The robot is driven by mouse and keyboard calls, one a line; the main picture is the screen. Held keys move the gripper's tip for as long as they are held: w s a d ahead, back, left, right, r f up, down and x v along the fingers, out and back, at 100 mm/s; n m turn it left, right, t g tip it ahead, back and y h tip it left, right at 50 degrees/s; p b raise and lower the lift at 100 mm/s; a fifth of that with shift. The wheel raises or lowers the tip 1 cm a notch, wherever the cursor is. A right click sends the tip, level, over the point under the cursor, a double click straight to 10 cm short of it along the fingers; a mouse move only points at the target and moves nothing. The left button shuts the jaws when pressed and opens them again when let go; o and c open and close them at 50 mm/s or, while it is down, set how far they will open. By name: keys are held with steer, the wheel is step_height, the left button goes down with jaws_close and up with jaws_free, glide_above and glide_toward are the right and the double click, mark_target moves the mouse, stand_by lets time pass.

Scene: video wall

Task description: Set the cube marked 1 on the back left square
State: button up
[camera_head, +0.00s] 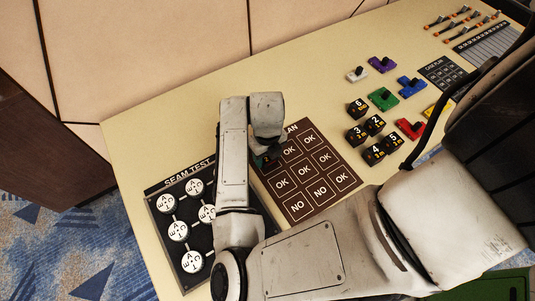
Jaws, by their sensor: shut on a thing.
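My gripper (268,154) points down over the back left part of a dark brown board (348,201) with a grid of squares lettered OK and NO. It is shut on a small dark thing, mostly hidden by my wrist. No number shows on it, but no cube marked 1 is among the loose cubes, so it fits that cube. The back left square is hidden under my gripper. I cannot tell whether the held thing touches the board.
Black cubes marked 2 (375,122) to 6 (357,108) stand right of the board. Coloured knobbed pieces, such as a green one (383,99), lie beyond them. A seam test board (188,268) with white discs lies at left. A wall closes off the back.

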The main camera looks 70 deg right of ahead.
steer(key=shift+f, duration=0.25)
steer(key=o, duration=1.1)
steer(key=shift+c, duration=0.2)
